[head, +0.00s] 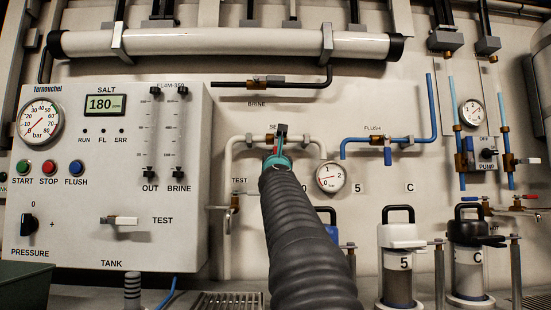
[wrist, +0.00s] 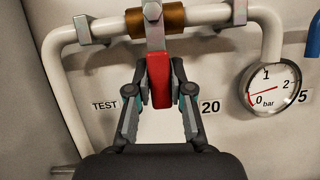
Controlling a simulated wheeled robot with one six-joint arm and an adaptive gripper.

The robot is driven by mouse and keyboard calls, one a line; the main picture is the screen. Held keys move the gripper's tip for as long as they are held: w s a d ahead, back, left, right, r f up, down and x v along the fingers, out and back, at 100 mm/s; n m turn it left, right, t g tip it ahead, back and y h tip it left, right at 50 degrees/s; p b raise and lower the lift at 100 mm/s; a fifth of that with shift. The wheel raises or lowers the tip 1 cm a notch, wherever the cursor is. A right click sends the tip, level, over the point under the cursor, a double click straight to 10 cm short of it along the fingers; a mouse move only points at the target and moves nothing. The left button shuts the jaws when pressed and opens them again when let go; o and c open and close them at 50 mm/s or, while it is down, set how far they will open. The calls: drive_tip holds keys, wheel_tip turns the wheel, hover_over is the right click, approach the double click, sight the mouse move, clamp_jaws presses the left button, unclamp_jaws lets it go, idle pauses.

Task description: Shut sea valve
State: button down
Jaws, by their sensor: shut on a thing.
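The sea valve has a red handle (wrist: 159,80) on a brass body (wrist: 156,20) set in a white pipe (wrist: 92,30). In the wrist view the red handle points down from the body, across the pipe's upper run. My gripper (wrist: 159,88) is shut on the red handle, with one finger on each side of it. In the head view my gripper (head: 280,150) is at the valve under the partly covered "SEA" label (head: 271,127). My arm hides part of the pipe and the wall below.
A pressure gauge (head: 330,177) hangs right of the valve; it also shows in the wrist view (wrist: 272,86). A control panel (head: 110,175) stands at left. Filter housings (head: 400,255) stand at lower right. A blue flush pipe (head: 360,140) runs to the right.

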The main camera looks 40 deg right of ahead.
drive_tip(key=shift+w+a, duration=0.1)
drive_tip(key=shift+a, duration=0.1)
drive_tip(key=c, duration=1)
unclamp_jaws()
drive_tip(key=shift+w+a, duration=0.15)
drive_tip(key=shift+a, duration=0.05)
drive_tip(key=shift+c, duration=0.2)
drive_tip(key=shift+d, duration=0.15)
drive_tip(key=shift+s, duration=0.3)
drive_tip(key=shift+s+f, duration=0.1)
drive_tip(key=v, duration=1.1)
drive_tip(key=shift+a+f, duration=0.15)
drive_tip(key=shift+a, duration=0.1)
drive_tip(key=shift+s, duration=0.2)
